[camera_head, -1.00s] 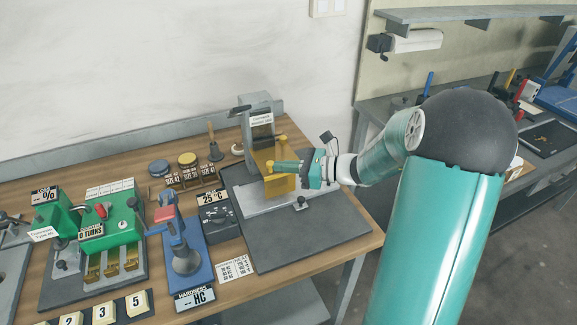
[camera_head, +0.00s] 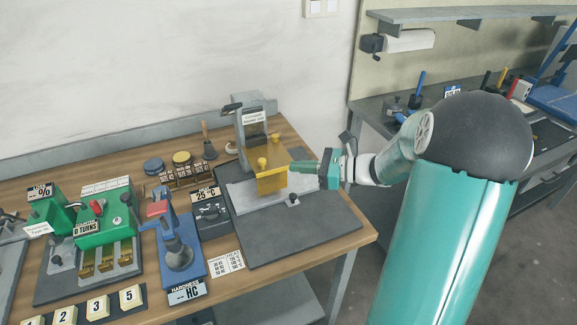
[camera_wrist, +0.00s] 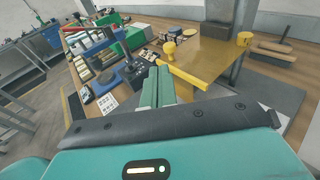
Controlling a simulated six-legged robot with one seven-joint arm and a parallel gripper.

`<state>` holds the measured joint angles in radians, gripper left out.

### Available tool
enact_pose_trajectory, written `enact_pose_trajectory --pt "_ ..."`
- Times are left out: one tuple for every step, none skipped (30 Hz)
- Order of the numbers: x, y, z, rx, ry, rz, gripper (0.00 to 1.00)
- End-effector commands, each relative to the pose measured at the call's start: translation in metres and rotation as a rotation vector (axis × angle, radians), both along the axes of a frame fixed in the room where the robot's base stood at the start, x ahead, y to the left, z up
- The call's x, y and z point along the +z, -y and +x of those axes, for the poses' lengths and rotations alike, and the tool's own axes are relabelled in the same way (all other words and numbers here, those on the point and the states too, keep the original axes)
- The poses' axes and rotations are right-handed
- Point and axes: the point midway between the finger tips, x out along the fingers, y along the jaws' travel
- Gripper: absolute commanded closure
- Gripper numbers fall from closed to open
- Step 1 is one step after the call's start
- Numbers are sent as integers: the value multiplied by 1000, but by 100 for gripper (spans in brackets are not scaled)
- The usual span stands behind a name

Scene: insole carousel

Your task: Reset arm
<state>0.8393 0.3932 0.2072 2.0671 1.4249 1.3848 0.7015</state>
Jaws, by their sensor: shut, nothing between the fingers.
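My gripper (camera_head: 296,166) is at the end of my teal arm, to the right of the grey machine (camera_head: 252,122) on the wooden bench. Its green fingers are together with nothing between them; they also show in the wrist view (camera_wrist: 158,84). In the head view they overlap the right side of the machine's yellow plate (camera_head: 270,184). In the wrist view the plate (camera_wrist: 205,58) with its yellow knobs lies just beyond and to the right of the fingertips. I cannot tell whether the fingers touch it.
Left of the machine stand a dial box (camera_head: 212,215), a blue press (camera_head: 181,255) and a green device (camera_head: 106,230). A shelf (camera_head: 460,15) and another bench (camera_head: 385,125) are at the right. The dark mat (camera_head: 305,232) has free room in front.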

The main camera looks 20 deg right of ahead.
Motion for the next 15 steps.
enact_pose_trajectory --pt "2 8 -7 -3 0 -1 100" --pt "2 13 -11 -4 0 -1 100" --pt "4 18 -16 -3 0 0 100" --pt "5 22 -20 -3 0 -1 100" --pt "5 26 -23 -3 0 -1 100" --pt "7 30 -28 -2 0 0 100" --pt "7 34 -31 -3 0 0 100" --pt "8 37 -34 -2 0 -1 100" --pt "9 40 -38 -1 0 -1 100" --pt "9 42 -40 -1 0 0 100" --pt "10 44 -42 -1 0 -1 100" --pt "10 45 -43 -1 0 0 100" --pt "10 46 -44 -1 0 0 100" --pt "11 47 -45 0 0 0 100" --pt "11 48 -46 0 0 0 100"
